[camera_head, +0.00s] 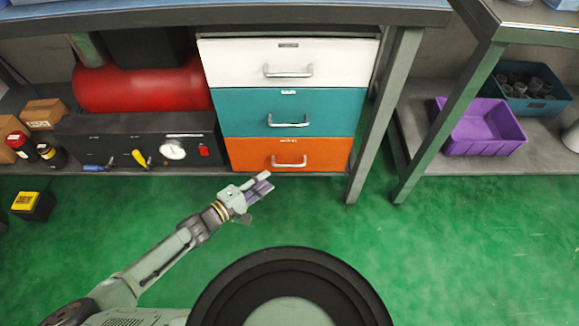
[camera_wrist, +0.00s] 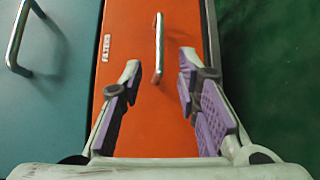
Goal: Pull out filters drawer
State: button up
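The filters drawer is the orange drawer (camera_head: 250,156), lowest of three; it fills the middle of the wrist view (camera_wrist: 135,30), with a small white label. It looks closed, flush with the drawers above. Its silver bar handle (camera_head: 289,163) runs across its front and appears upright in the wrist view (camera_wrist: 159,45). My gripper (camera_head: 262,183) is in front of and below the drawer, left of the handle in the head view. In the wrist view my gripper (camera_wrist: 160,65) is open, its purple-padded fingers apart. The handle lies ahead between the fingertips, with nothing held.
Above are a teal drawer (camera_head: 240,110) and a white drawer (camera_head: 235,65), both closed. A bench leg (camera_head: 385,115) stands close right of the drawers. A black box with a gauge (camera_head: 120,140) sits left. The green floor (camera_head: 450,250) in front is clear.

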aim_at(287, 165)
jog(key=b+x, duration=0.1)
jog(key=x, duration=0.9)
jog(key=shift+w+d, duration=0.1)
jog(key=shift+d, duration=0.1)
jog(key=shift+c, duration=0.5)
grip_shut()
